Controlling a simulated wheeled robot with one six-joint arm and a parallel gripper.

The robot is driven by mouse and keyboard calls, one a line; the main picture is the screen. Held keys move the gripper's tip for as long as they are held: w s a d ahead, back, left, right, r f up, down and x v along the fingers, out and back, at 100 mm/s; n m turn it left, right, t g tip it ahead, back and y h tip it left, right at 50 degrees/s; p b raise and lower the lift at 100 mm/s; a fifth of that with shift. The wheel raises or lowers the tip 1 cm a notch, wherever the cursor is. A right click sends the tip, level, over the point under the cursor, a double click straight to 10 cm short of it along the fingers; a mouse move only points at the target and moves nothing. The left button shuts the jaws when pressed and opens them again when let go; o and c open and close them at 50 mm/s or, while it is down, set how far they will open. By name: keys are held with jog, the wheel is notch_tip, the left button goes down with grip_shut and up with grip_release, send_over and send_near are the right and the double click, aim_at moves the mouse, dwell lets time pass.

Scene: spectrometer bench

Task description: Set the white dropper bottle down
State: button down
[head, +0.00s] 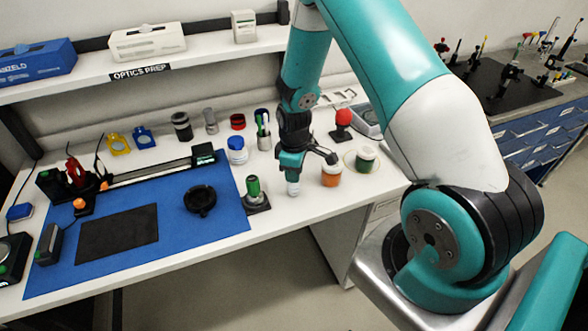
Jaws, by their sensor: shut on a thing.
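My gripper (292,175) points down over the white bench, between the blue mat and the orange jar. It is shut on the white dropper bottle (293,187), whose pale lower part shows below the fingers. The bottle looks upright; its top is hidden by the gripper. I cannot tell whether its base touches the bench top (275,222) or is slightly above it.
An orange jar (331,176) and a green jar (365,160) stand to the right. A green-topped post on a black base (256,198) stands close on the left. A white jar with a blue lid (237,151) is behind left. Bare bench lies in front, towards its edge.

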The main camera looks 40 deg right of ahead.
jog(key=shift+f, duration=0.15)
jog(key=c, duration=0.9)
grip_release()
jog(key=shift+c, duration=0.2)
